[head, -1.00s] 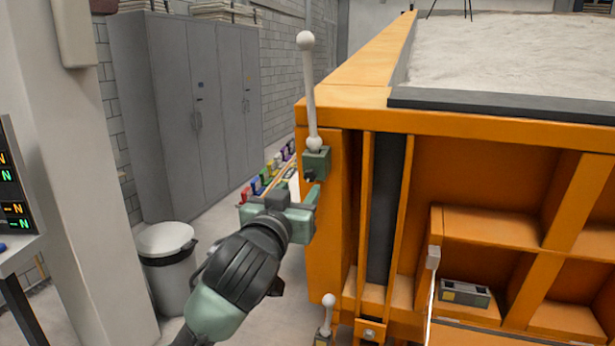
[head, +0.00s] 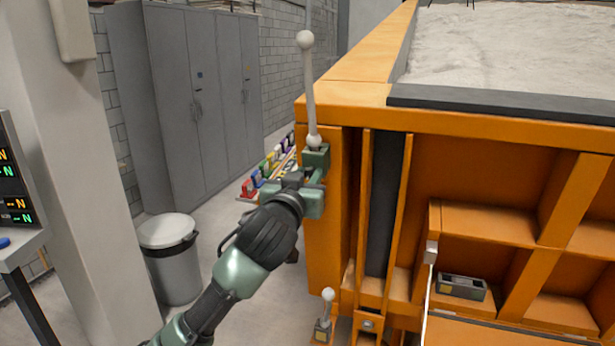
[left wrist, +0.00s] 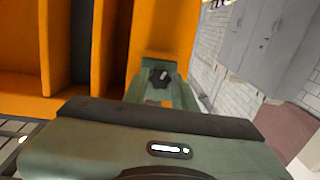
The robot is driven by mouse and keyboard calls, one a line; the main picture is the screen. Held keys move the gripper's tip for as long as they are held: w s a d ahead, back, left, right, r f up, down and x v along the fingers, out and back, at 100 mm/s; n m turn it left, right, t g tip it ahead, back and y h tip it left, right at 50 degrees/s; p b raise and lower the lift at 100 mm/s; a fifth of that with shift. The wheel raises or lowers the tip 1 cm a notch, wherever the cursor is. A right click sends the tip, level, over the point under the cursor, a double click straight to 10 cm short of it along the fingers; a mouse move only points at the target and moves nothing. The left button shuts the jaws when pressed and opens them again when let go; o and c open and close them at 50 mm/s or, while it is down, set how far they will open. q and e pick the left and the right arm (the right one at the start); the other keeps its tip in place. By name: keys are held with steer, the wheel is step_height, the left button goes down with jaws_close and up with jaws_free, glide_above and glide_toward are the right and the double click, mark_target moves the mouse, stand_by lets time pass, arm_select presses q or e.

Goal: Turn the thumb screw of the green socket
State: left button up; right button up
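The green socket (head: 316,157) sits on the left front corner of the orange sandbed frame. A white lever (head: 310,95) with a ball at its top stands upright in it. The black thumb screw (left wrist: 160,76) shows on the socket's face in the left wrist view; in the head view my gripper largely hides it. My left gripper (head: 314,178) is just below and in front of the socket. Its fingers (left wrist: 161,86) look apart, one on each side of the screw; I cannot tell whether they touch it. My right gripper is not in view.
A second small lever (head: 327,308) stands low by the frame's foot. A grey bin (head: 172,258) and grey cabinets (head: 190,100) are to the left. Several coloured items (head: 268,172) lie behind my gripper. A grey block (head: 463,288) rests in an orange compartment.

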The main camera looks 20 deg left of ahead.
arm_select(q)
jaws_close()
steer(key=shift+d+m+y+p, duration=0.1)
steer(key=shift+m+y+p, duration=0.2)
steer(key=shift+m, duration=0.6)
steer(key=m+y, duration=0.1)
steer(key=m, duration=0.3)
steer(key=shift+d+f+m+t+p, duration=0.1)
steer(key=shift+f+m+t+p, duration=0.05)
steer(key=shift+m+t+p, duration=0.2)
steer(key=m+t, duration=0.1)
steer(key=m, duration=0.3)
steer(key=shift+f+y, duration=0.1)
steer(key=shift+y, duration=0.3)
steer(key=m, duration=0.5)
steer(key=m+t+h+p, duration=0.1)
steer(key=m, duration=0.5)
steer(key=m+t+h+p, duration=0.1)
steer(key=m, duration=0.5)
steer(key=shift+w+f, duration=0.1)
steer(key=shift+f, duration=0.2)
steer(key=shift+m+t+h+p, duration=0.3)
steer(key=shift+m+h, duration=0.2)
steer(key=shift+m, duration=0.95)
steer(key=shift+f+m, duration=0.1)
steer(key=shift+m, duration=0.2)
